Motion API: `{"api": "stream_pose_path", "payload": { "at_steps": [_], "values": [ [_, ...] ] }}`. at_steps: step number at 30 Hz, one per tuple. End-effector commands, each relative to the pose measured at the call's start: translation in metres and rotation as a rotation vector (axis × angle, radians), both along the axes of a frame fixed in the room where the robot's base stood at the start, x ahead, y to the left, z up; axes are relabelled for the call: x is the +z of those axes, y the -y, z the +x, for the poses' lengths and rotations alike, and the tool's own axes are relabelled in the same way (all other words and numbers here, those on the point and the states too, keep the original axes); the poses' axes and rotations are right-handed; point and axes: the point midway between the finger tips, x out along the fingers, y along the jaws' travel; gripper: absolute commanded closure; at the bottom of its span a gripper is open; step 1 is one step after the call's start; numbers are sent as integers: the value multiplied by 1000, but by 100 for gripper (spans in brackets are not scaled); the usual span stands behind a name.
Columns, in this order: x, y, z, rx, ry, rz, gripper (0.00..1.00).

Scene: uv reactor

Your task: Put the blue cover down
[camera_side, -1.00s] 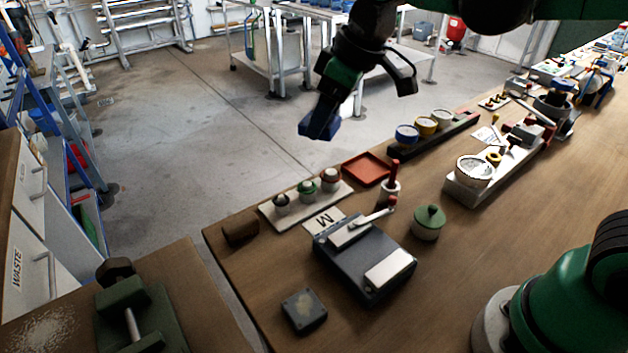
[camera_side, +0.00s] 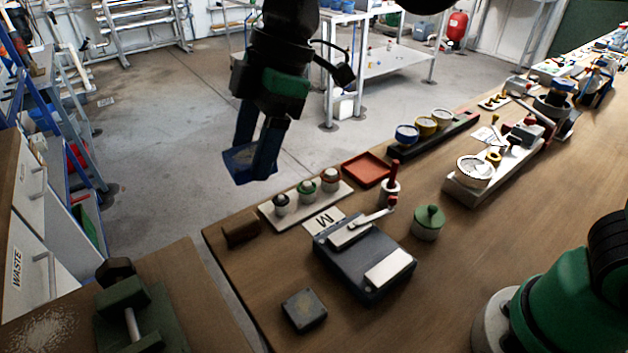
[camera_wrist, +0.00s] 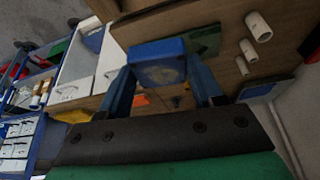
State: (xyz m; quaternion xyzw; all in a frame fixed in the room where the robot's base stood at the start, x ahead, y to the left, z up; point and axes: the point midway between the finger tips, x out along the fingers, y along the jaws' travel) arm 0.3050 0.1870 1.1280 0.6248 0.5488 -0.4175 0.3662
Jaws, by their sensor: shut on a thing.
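My gripper (camera_side: 252,160) is shut on the blue cover (camera_side: 240,163), a small squarish piece held between the fingertips. In the side view it hangs in the air over the floor, beyond the bench's left edge. In the wrist view the blue cover (camera_wrist: 158,62) sits between the two blue fingers, with a greyish patch on its face. The dark box-shaped device (camera_side: 350,265) with pale plates on top stands on the bench, to the right of and below my gripper in the picture. The cover is clear of the bench.
A dark square block (camera_side: 304,310) lies at the bench's front left. A rack of capped jars (camera_side: 306,207), a red tray (camera_side: 367,169) and a green-lidded pot (camera_side: 428,223) stand around the device. A green vise (camera_side: 130,310) is at lower left. Bare wood lies right of the pot.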

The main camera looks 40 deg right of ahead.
Motion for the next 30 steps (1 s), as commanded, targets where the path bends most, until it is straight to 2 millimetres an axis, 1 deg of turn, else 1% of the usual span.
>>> {"api": "stream_pose_path", "payload": {
  "at_steps": [1, 3, 10, 14, 17, 24, 30],
  "values": [
    [1, -5, -2, 35, -1, 0, 96],
    [1, -7, -3, 59, -1, 0, 96],
    [1, -7, -3, 58, 0, 0, 96],
    [-8, -7, -3, 57, 0, 0, 96],
    [-26, -6, -3, 57, 1, -1, 96],
    [-84, -6, -3, 56, 0, -1, 96],
    [-129, -6, -2, 56, 0, -1, 96]
  ]
}}
